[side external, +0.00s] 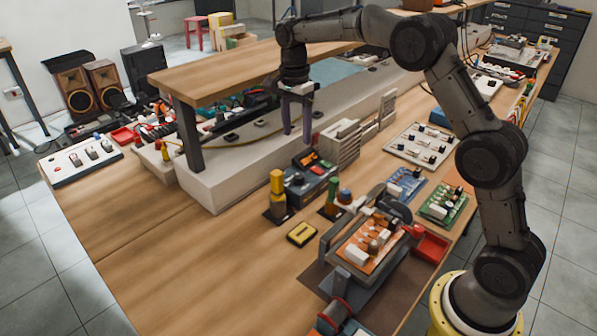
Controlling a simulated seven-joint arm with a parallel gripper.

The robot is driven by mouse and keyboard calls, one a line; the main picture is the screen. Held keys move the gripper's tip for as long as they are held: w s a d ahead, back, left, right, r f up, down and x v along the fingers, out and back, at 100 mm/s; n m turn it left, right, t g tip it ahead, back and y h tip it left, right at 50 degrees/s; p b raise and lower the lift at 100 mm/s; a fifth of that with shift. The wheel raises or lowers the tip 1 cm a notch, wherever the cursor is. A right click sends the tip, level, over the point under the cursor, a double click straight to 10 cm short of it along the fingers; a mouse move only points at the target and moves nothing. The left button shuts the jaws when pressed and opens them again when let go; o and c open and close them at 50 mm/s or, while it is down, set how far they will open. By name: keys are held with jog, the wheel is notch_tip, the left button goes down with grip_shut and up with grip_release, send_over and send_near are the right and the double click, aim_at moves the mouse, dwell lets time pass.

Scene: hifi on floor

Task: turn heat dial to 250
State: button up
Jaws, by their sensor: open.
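A small dark station (312,183) with an orange patch on its face stands on the wooden bench near the middle of the side external view. It looks like the unit that carries the heat dial. The dial and its scale are too small to read here, so I cannot tell its setting. My gripper (297,138) points down with two purple-grey fingers apart and nothing visible between them. It is above and behind the station in the picture, apart from it as far as I can see.
A raised wooden shelf (240,65) stands behind my gripper. A ribbed grey block (341,144) is right of the station. A yellow-topped holder (277,190) is at its left. An orange circuit board (366,245) sits in a frame in front. The bench's left front is clear.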

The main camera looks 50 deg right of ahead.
aim_at(299, 176)
jog(key=f, duration=1.2)
jog(key=shift+s+f, duration=0.35)
grip_shut()
